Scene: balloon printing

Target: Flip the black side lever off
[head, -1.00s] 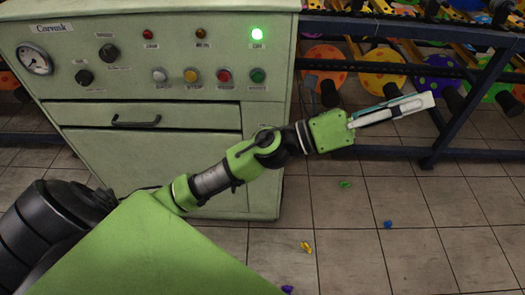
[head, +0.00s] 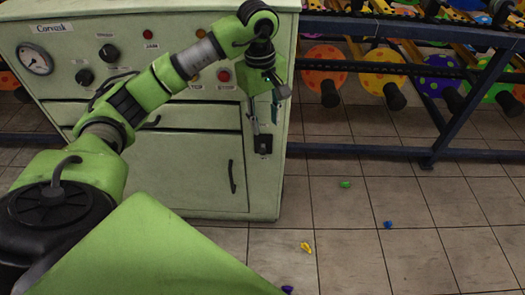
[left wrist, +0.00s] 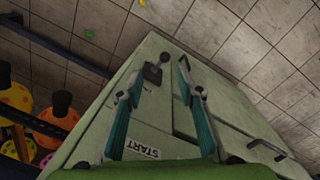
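The black side lever (head: 263,146) sits on the right part of the green cabinet's front, below the button panel. In the left wrist view the lever (left wrist: 153,73) shows as a dark block with a round knob, between my finger lines and beyond the tips. My left gripper (head: 262,126) points down just above the lever in the head view. The gripper (left wrist: 158,66) is open and empty in the left wrist view, its teal fingers spread apart. I cannot tell whether a finger touches the lever. My right gripper is not in view.
The green cabinet (head: 190,190) has a gauge (head: 34,58), knobs and buttons; my left arm covers part of the panel. A dark metal rack (head: 450,125) with colourful balloon discs stands at the right. Small balloons (head: 306,247) lie on the tiled floor, which is otherwise clear.

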